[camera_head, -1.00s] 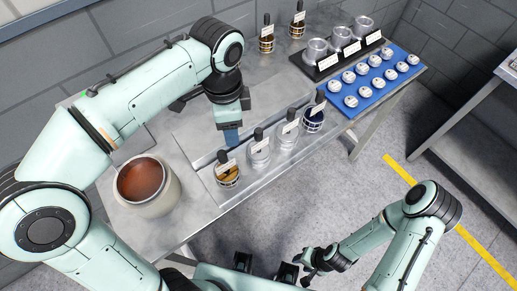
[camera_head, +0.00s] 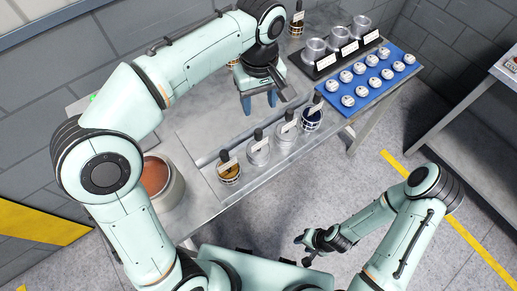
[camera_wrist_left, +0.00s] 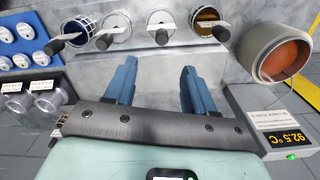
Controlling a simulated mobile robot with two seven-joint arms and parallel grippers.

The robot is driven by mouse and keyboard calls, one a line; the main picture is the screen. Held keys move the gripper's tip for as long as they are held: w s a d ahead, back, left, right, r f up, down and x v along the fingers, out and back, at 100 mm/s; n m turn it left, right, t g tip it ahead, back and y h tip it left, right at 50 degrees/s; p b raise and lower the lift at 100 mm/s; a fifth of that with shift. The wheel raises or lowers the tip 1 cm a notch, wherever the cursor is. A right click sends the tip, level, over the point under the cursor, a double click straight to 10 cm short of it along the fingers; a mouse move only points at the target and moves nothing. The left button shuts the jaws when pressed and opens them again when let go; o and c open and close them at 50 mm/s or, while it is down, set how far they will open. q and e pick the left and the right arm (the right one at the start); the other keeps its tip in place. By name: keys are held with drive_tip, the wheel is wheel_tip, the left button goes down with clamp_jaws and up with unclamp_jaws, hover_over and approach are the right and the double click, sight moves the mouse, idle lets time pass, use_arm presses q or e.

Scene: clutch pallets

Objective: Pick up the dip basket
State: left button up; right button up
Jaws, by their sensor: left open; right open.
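Several small dip baskets with black handles and white tags stand in a row along the table's front: one with gold contents (camera_head: 229,174), two silver ones (camera_head: 259,156) (camera_head: 286,137) and one with dark blue contents (camera_head: 312,119). The wrist view shows the same row, with the blue one (camera_wrist_left: 78,32) left and the gold one (camera_wrist_left: 207,20) right. My left gripper (camera_head: 259,106) is open and empty, behind the row. Its two blue fingers (camera_wrist_left: 160,75) are apart and touch no basket. My right gripper (camera_head: 306,246) is open and empty, low beyond the table's front edge.
A pot of reddish-brown liquid (camera_head: 157,176) stands at the table's left end, partly behind my left arm. Another basket (camera_head: 297,25) stands at the back. Metal cups (camera_head: 315,50) on a black stand and a blue tray of white round pieces (camera_head: 345,110) are to the right.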

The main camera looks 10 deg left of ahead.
use_arm(q)
drive_tip(key=b, duration=0.1)
hover_over(259, 130)
drive_tip(key=f, duration=0.6)
drive_tip(key=shift+s+f, duration=0.2)
drive_tip(key=shift+f, duration=0.1)
drive_tip(key=shift+w+f, duration=0.1)
drive_tip(key=shift+f, duration=0.4)
wheel_tip(259, 130, down, 5)
drive_tip(key=shift+r+b, duration=0.1)
drive_tip(key=shift+b, duration=0.3)
clamp_jaws()
use_arm(e)
drive_tip(key=s+f, duration=0.2)
drive_tip(key=shift+s+f, duration=0.15)
drive_tip(key=shift+f, duration=0.2)
use_arm(q)
drive_tip(key=shift+r, duration=0.15)
